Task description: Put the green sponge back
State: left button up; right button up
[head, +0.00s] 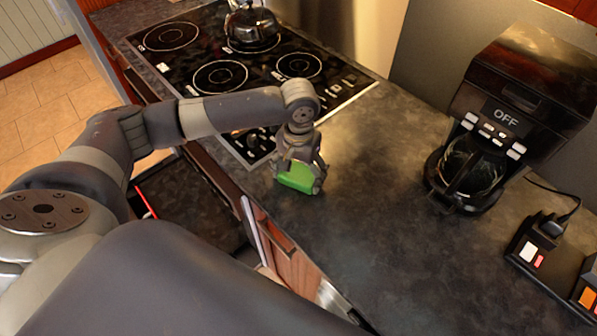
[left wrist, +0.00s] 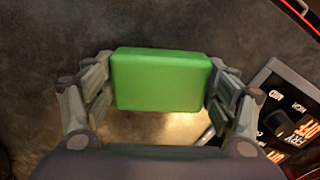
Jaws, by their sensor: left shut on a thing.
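The green sponge (head: 299,178) is between the fingers of my left gripper (head: 299,176), over the dark countertop just right of the stove's front corner. In the left wrist view the sponge (left wrist: 161,80) is a bright green block, with a finger of my left gripper (left wrist: 160,88) pressed against each short end. The gripper is shut on it. I cannot tell whether the sponge touches the counter or is slightly above it. My right gripper is not in view.
A black stove (head: 220,76) with a kettle (head: 250,24) lies beyond the gripper. A coffee maker (head: 480,150) stands at the right, near a power outlet box (head: 540,246). An opened drawer (head: 190,205) is below the counter. The counter between sponge and coffee maker is clear.

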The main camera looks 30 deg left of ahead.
aim_at(298, 174)
pick_arm(q)
jog(key=o, duration=1)
jog(key=shift+f, duration=0.1)
notch_tip(298, 174, up, 12)
jog(key=shift+r+b, duration=0.15)
jog(key=shift+b, duration=0.95)
